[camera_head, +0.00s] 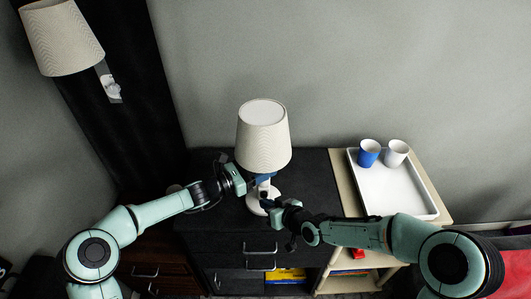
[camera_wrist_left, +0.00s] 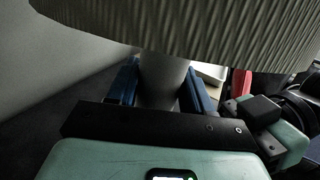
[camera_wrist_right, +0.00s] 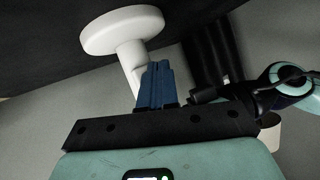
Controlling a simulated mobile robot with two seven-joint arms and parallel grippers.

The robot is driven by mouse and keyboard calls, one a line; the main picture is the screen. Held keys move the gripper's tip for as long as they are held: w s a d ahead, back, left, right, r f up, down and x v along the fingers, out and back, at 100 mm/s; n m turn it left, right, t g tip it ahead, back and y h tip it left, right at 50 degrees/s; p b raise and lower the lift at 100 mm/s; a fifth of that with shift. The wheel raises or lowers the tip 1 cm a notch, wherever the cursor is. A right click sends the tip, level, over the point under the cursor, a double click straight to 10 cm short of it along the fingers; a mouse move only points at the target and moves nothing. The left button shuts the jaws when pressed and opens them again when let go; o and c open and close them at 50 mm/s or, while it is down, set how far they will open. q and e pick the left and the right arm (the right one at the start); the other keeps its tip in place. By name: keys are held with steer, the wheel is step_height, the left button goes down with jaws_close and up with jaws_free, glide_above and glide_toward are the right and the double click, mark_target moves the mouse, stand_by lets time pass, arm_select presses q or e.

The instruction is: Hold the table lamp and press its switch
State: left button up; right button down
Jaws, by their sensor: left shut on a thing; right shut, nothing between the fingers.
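The table lamp (camera_head: 263,140) has a pale ribbed shade and a white stem and base, and stands upright on the dark cabinet. My left gripper (camera_head: 262,178) is shut on the lamp's stem, just under the shade. In the left wrist view its blue fingers (camera_wrist_left: 165,88) lie on both sides of the stem (camera_wrist_left: 165,75). My right gripper (camera_head: 268,203) is shut and empty, low in front of the stem. In the right wrist view its closed blue fingertips (camera_wrist_right: 155,70) overlap the stem near the round base (camera_wrist_right: 122,30); I cannot tell whether they touch. The switch is not clearly visible.
The dark cabinet top (camera_head: 315,175) is mostly clear around the lamp. To the right, a white tray (camera_head: 425,205) holds a blue cup (camera_head: 368,153) and a white cup (camera_head: 396,153). A wall lamp (camera_head: 62,38) hangs at upper left.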

steer(key=shift+w, duration=0.1)
stand_by(0.4)
steer(key=shift+w, duration=0.35)
steer(key=shift+s, duration=0.4)
stand_by(0.3)
steer(key=s, duration=0.6)
steer(key=shift+d, duration=0.15)
